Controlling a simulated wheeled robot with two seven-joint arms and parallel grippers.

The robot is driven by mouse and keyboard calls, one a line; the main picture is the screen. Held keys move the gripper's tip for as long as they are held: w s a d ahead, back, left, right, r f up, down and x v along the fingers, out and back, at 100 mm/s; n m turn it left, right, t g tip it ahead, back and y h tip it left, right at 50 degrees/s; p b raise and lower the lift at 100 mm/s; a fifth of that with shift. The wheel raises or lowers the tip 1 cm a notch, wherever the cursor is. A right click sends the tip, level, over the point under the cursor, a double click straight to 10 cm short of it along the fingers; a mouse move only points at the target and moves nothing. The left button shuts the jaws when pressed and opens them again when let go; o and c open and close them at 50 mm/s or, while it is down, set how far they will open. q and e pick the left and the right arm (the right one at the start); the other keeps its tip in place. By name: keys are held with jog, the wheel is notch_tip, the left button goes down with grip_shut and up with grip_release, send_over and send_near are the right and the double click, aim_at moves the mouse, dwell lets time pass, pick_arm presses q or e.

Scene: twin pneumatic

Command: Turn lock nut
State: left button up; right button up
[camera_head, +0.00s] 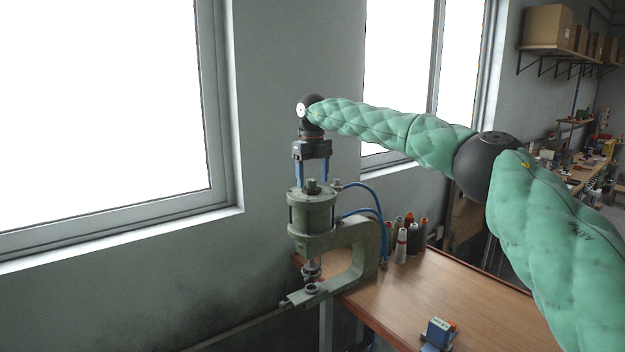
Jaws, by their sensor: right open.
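The green pneumatic press (362,248) stands at the left edge of the wooden table. Its cylinder (312,215) carries a dark nut-like knob (312,187) on top, which I take to be the lock nut. My right gripper (311,182) points straight down over the cylinder, its two blue fingers apart on either side of the knob. The fingertips are about level with the knob; I cannot tell whether they touch it. Below the cylinder, a rod reaches down towards a small round seat (312,288). My left gripper is not in view.
Blue air hoses (372,192) loop to the right of the cylinder. Several bottles or spools (402,243) stand behind the press. A small blue and white device (438,333) lies at the table's front. The middle of the wooden table (455,285) is clear. Windows and a wall are behind.

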jog(key=shift+w+f, duration=0.2)
jog(key=shift+f, duration=0.35)
jog(key=shift+s+f+p, duration=0.1)
jog(key=shift+f+p, duration=0.15)
jog(key=shift+p, duration=0.1)
jog(key=shift+s, duration=0.5)
jog(key=shift+w+f, duration=0.35)
jog(key=shift+f, duration=0.05)
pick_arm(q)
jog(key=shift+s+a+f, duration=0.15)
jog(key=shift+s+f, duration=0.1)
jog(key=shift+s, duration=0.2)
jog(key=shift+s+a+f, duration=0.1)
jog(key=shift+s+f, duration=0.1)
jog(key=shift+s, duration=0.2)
pick_arm(e)
jog(key=shift+r, duration=0.15)
jog(key=c, duration=1)
